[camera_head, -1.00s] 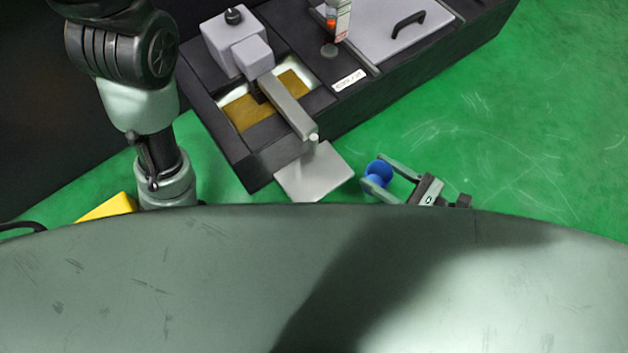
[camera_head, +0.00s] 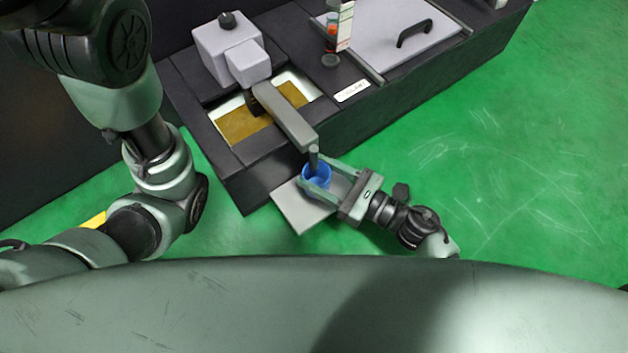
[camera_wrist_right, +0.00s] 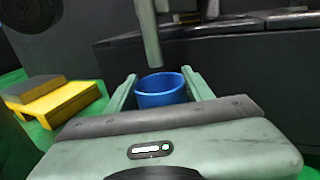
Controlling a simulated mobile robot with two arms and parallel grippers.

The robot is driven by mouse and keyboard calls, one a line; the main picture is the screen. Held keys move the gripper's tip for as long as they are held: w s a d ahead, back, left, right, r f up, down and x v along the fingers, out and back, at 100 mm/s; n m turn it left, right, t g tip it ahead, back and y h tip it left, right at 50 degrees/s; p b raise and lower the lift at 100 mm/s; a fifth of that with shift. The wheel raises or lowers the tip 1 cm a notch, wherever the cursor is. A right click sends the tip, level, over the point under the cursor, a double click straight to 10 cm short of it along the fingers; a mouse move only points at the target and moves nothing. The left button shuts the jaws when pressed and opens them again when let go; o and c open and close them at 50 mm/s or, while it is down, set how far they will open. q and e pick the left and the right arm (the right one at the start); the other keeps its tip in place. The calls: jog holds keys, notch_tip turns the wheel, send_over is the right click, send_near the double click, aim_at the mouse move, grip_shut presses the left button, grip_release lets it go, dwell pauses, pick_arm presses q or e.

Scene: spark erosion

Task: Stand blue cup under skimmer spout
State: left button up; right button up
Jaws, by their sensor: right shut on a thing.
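The blue cup (camera_head: 316,177) is upright between the fingers of my right gripper (camera_head: 322,178), which is shut on it. It also shows in the right wrist view (camera_wrist_right: 161,91), with a finger on each side. The skimmer's grey arm (camera_head: 285,115) reaches out from the tank, and its spout (camera_head: 313,157) points down over the cup's far side. In the right wrist view the spout (camera_wrist_right: 149,40) hangs in front of the cup opening. The grey shelf plate (camera_head: 297,212) lies below the cup; I cannot tell whether the cup touches it. My left gripper is not in view.
The dark machine (camera_head: 352,118) with its tank of brown liquid (camera_head: 240,124) stands behind. A grey lid with a black handle (camera_head: 414,32) is at its right. A yellow step (camera_wrist_right: 62,104) stands to the left. Green floor is clear at right.

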aim_at(307, 176)
jog(key=shift+w+a, duration=0.25)
jog(key=shift+a, duration=0.1)
jog(key=shift+a+f, duration=0.1)
jog(key=shift+f, duration=0.05)
jog(key=shift+f+b, duration=1.8)
jog(key=o, duration=1.5)
jog(key=shift+r, duration=0.1)
jog(key=shift+r, duration=0.1)
